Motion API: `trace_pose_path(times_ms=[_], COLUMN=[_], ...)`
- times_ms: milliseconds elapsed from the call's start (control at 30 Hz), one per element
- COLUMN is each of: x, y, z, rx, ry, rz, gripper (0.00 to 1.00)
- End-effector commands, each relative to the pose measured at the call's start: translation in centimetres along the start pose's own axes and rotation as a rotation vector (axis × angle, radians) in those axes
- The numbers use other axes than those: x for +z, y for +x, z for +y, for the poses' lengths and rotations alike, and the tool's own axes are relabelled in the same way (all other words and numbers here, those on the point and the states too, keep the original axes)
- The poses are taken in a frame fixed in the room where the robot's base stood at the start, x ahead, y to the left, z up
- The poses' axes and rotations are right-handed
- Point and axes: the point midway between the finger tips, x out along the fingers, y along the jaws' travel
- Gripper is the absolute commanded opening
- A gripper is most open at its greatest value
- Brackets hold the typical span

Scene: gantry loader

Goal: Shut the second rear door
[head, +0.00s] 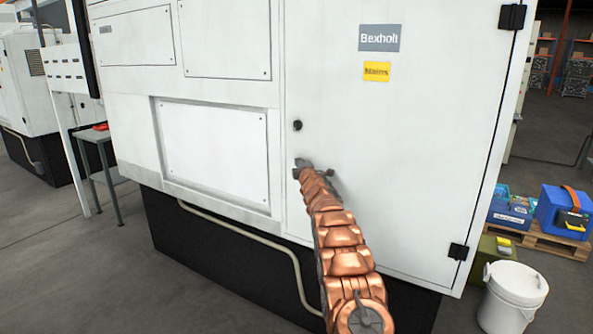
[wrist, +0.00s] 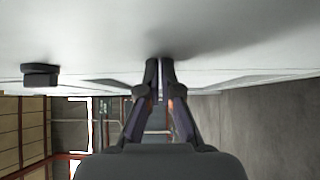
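The white door (head: 430,150) with a grey "Bexholt" label and a yellow label fills the right of the white machine in the head view. Black hinges are on its right edge and a small black knob (head: 297,125) is near its left edge. It looks flush or nearly flush with the machine; a small gap cannot be ruled out. My gripper (head: 302,166) is at the door's left edge, just below the knob. In the wrist view my gripper's fingertips (wrist: 160,64) are together, empty, and at or very close to a white surface (wrist: 220,30). Contact is unclear.
A white bucket (head: 512,297) stands at the lower right. Behind it, a blue box (head: 562,210) and a blue crate (head: 510,212) sit on a wooden pallet. A small table (head: 95,136) stands left of the machine. The grey floor at the front left is clear.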

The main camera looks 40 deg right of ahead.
Motion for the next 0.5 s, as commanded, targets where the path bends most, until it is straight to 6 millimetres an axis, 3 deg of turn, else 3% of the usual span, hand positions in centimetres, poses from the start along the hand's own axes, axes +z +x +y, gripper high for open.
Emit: trace_pose_path(times_ms=[33,500], x=[2.0,-2.5], y=[-0.5,-1.8], z=[-0.7,-0.1], rx=[-0.006,0.0], ry=[0.002,-0.008], rz=[-0.033,-0.004], gripper=[0.0,0.0])
